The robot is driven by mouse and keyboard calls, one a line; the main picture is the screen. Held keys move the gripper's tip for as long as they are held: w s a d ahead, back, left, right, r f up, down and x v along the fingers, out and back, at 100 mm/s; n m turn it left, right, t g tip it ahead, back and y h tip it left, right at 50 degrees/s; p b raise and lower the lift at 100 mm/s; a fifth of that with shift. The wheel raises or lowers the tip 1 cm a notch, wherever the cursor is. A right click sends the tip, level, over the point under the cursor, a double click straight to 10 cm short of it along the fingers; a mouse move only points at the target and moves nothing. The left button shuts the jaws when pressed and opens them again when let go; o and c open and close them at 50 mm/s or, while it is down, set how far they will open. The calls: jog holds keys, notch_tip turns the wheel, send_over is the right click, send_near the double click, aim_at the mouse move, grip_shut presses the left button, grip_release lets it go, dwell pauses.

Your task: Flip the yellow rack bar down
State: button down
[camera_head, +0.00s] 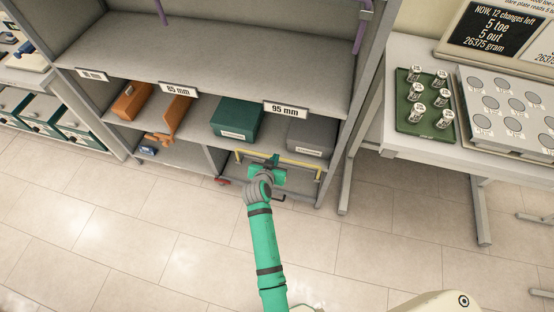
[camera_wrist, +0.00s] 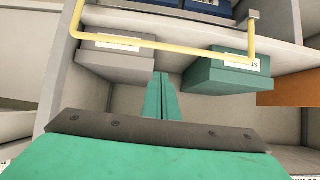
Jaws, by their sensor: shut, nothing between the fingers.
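The yellow rack bar (camera_head: 300,161) is a thin U-shaped bar across the front of the shelf rack, below the teal and grey boxes in the head view. In the wrist view the yellow bar (camera_wrist: 160,45) spans the upper picture, with its ends bending up at both sides. My gripper (camera_head: 274,160) is at the middle of the bar in the head view. In the wrist view my gripper (camera_wrist: 160,78) is shut and empty, its fingertips just below the bar in the picture. I cannot tell whether they touch it.
A teal box (camera_head: 237,117) and a grey box (camera_head: 311,134) sit on the shelf behind the bar. Orange boxes (camera_head: 132,100) stand to the left. A white table (camera_head: 412,143) with a green tray is at right. The tiled floor in front is clear.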

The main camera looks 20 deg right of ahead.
notch_tip(320, 180, down, 6)
jog(key=w+d, duration=0.1)
jog(key=w, duration=0.1)
jog(key=shift+w+d+r, duration=0.2)
jog(key=shift+w+d, duration=0.1)
jog(key=shift+d, duration=0.1)
